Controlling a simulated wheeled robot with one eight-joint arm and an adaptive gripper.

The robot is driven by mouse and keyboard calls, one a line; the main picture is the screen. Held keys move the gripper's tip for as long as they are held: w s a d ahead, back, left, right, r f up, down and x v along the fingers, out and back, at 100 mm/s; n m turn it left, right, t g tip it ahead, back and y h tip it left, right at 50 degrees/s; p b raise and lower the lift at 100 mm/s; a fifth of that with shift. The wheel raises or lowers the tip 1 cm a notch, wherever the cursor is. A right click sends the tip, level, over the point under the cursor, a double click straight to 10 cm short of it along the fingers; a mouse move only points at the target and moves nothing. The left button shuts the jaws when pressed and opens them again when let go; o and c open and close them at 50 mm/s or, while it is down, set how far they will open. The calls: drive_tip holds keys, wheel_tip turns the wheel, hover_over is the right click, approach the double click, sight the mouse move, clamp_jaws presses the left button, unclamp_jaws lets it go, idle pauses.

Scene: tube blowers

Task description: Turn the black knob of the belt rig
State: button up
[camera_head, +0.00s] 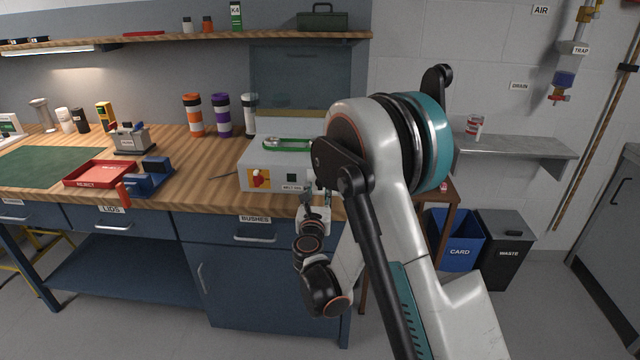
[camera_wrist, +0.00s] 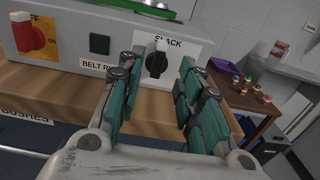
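The belt rig (camera_head: 262,178) is a pale grey box on the front edge of the wooden workbench, and its front panel also shows in the wrist view (camera_wrist: 75,38). Its black knob (camera_wrist: 157,65) sits under the label SLACK, with a white mark near its top. The arm hides the knob in the head view. My gripper (camera_wrist: 161,66) is open, its teal fingers apart on the left and right of the knob. I cannot tell whether either finger touches it.
A red switch (camera_wrist: 27,36) on a yellow OFF/ON plate and a dark square button (camera_wrist: 99,44) share the panel. A green belt (camera_head: 288,144) lies on top. A small brown table (camera_wrist: 248,98) with coloured pots stands to the right. The blue drawers (camera_head: 260,228) are below.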

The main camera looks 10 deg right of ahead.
sight(320, 181)
drive_tip(key=b+x, duration=0.1)
drive_tip(key=x, duration=0.6)
drive_tip(key=shift+s, duration=0.1)
clamp_jaws()
